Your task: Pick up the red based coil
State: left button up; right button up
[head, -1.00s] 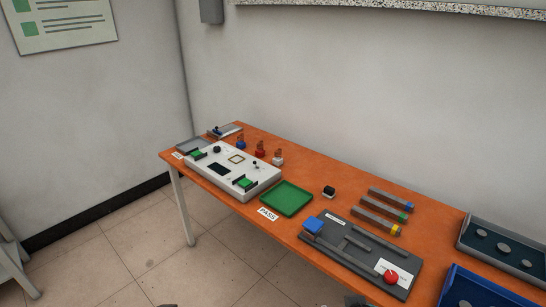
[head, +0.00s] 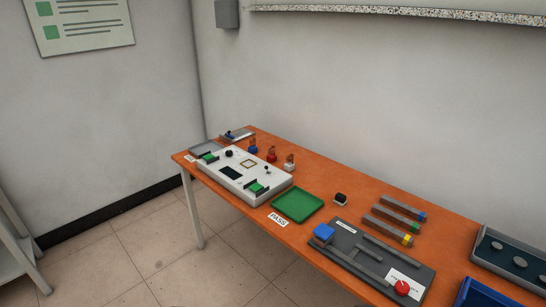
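The red based coil (head: 271,154) stands upright on the orange table (head: 330,210), behind the white heater box (head: 240,182). It is the middle one of three small coils with copper-coloured tops. The blue based coil (head: 253,147) is to its left and the white based coil (head: 289,162) is to its right. Neither of my grippers shows in the head view now.
A green tray (head: 297,206) lies right of the heater box, with a PASS label in front. A dark grey fixture (head: 372,262) with a blue block and red button is further right.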

aim_at(271, 158)
jog(key=i+z, duration=0.1)
jog(key=z, duration=0.3)
jog(key=i+j+z, duration=0.1)
jog(key=z, duration=0.3)
jog(key=i+j+z, duration=0.25)
jog(key=j, duration=0.35)
jog(key=i+j+z, duration=0.1)
jog(key=i+j, duration=0.15)
jog(key=i+j+z, duration=0.1)
jog(key=j, duration=0.3)
jog(key=i+j+z, duration=0.1)
jog(key=j, duration=0.25)
jog(key=i+j+z, duration=0.15)
jog(key=j, duration=0.2)
